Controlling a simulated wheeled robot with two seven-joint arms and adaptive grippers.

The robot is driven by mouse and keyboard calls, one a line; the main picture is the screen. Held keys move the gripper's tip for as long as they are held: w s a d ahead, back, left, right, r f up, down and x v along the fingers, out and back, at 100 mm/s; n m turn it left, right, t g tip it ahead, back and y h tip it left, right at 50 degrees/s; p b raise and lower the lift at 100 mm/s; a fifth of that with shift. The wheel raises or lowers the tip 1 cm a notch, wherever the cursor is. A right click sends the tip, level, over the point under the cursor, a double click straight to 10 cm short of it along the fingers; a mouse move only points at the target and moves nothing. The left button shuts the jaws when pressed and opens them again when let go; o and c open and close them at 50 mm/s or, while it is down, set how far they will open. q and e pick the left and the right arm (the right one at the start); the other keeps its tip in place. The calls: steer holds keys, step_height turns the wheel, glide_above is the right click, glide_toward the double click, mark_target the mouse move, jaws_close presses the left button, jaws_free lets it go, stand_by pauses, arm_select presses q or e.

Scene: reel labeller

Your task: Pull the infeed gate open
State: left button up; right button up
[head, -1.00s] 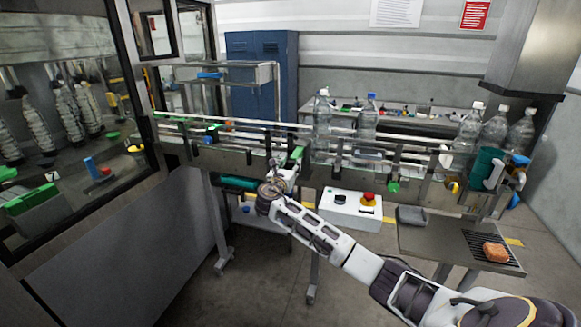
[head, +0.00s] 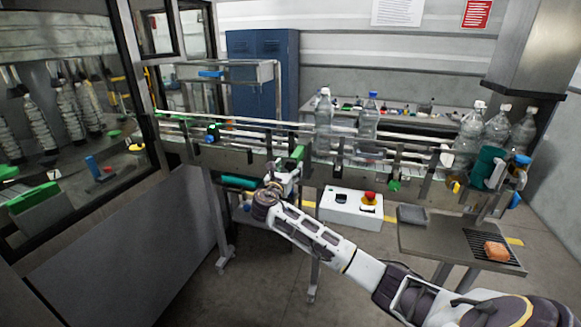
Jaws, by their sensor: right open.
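The conveyor (head: 240,152) runs across the middle of the head view, with rails along it. A green part (head: 298,153), which looks like the infeed gate or its handle, stands at the conveyor's near side. My right gripper (head: 290,166) is at the conveyor's near side, right by this green part. Its jaws are open. It is small and partly hidden by my wrist, so I cannot tell whether the fingers touch the green part or stand around it. My left gripper is not in view.
Clear bottles (head: 324,122) stand on the conveyor, and several more stand at the right. A white control box (head: 350,208) with a red button is right of my wrist. A side table (head: 430,241) holds a sponge (head: 496,251). The glazed machine cabinet (head: 130,80) is at left.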

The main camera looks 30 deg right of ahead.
steer(key=v, duration=0.8)
steer(key=shift+s+a, duration=0.3)
stand_by(0.4)
